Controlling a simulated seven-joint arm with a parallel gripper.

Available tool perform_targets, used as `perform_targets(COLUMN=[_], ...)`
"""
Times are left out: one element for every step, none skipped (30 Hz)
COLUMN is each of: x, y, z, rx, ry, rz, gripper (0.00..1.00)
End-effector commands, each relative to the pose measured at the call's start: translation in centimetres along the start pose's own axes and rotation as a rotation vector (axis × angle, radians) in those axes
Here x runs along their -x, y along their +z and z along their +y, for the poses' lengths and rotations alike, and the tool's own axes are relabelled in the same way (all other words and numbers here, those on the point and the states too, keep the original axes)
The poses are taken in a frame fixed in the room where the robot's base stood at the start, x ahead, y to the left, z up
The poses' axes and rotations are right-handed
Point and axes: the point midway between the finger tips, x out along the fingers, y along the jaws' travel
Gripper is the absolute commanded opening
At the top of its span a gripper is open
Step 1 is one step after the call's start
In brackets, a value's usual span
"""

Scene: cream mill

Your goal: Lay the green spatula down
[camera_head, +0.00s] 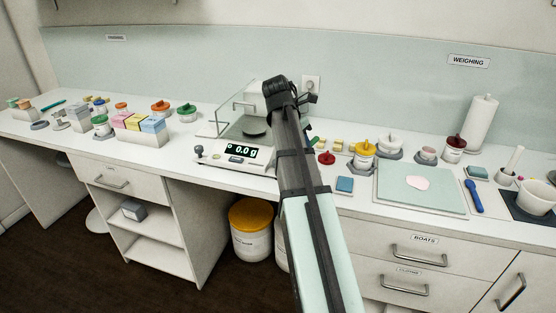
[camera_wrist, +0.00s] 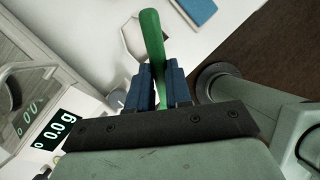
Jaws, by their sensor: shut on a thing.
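My gripper (camera_wrist: 158,82) is shut on the green spatula (camera_wrist: 152,35) in the wrist view. The spatula's green handle stands up between the two blue fingers and points away from the wrist. Its other end is hidden by the gripper. In the head view my arm covers most of the gripper. A small bit of green (camera_head: 312,141) shows just right of the arm, probably the spatula. The gripper is over the white counter (camera_wrist: 90,50), beside the balance (camera_wrist: 45,130). I cannot tell the exact height.
The balance (camera_head: 235,152) reads 0.0 g, left of my arm. A blue pad (camera_head: 345,185), red lid (camera_head: 326,158) and yellow-lidded jar (camera_head: 364,155) are to the right. Beyond are a pale green mat (camera_head: 400,203) and a blue spatula (camera_head: 473,197).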

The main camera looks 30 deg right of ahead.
Motion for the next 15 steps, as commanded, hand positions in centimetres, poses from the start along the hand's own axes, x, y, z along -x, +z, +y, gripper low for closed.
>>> perform_targets(x=[0.1,0.1,-0.1,-0.2,-0.3,-0.6,-0.8,-1.0,-1.3,-1.6,-1.9,-2.4,-2.7,-3.1,-3.6], y=[1.8,2.5,3.6,4.3,5.1,6.0,6.7,7.4,8.3,9.0,9.7,10.5,11.2,11.8,12.7], z=[-0.6,-0.9,-1.5,-1.9,-2.4,-2.9,-3.3,-3.7,-4.3,-4.7,-5.2,-5.7,-6.2,-6.6,-7.2], rx=[-0.044,-0.068,-0.103,-0.128,-0.155,-0.19,-0.217,-0.244,-0.282,-0.31,-0.339,-0.377,-0.407,-0.435,-0.476], ry=[-0.013,-0.021,-0.032,-0.04,-0.049,-0.059,-0.067,-0.075,-0.086,-0.094,-0.103,-0.113,-0.122,-0.129,-0.14], rz=[0.017,0.028,0.04,0.05,0.06,0.072,0.082,0.092,0.104,0.112,0.121,0.134,0.143,0.151,0.161], gripper=[0.0,0.0,0.0,0.0,0.0,0.0,0.0,0.0,0.0,0.0,0.0,0.0,0.0,0.0,0.0])
